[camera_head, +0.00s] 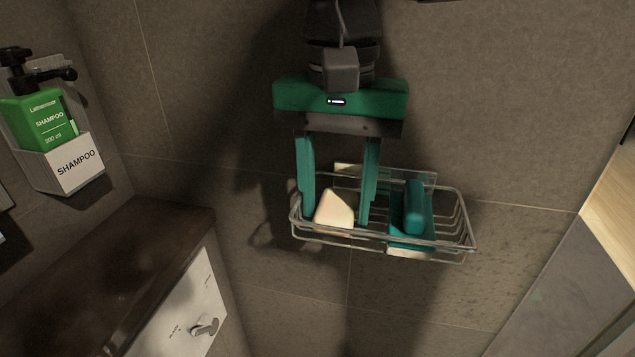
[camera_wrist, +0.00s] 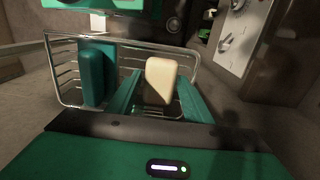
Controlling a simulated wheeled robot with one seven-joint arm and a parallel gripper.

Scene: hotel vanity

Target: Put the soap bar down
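The cream soap bar (camera_head: 335,211) is in the left part of the wire basket (camera_head: 470,229) on the wall, tilted. My gripper (camera_head: 337,218) points down into the basket, with one teal finger on each side of the soap. The fingers look wide apart, with a narrow gap beside the soap, so it seems open around it. In the wrist view the soap (camera_wrist: 161,80) shows between the fingertips of my gripper (camera_wrist: 160,85). The soap's underside is hidden.
A teal brush (camera_head: 413,215) with a pale underside sits in the basket's right part, close to my right finger. A green shampoo bottle (camera_head: 40,120) stands in a wall holder at left. A dark counter (camera_head: 110,265) lies below it.

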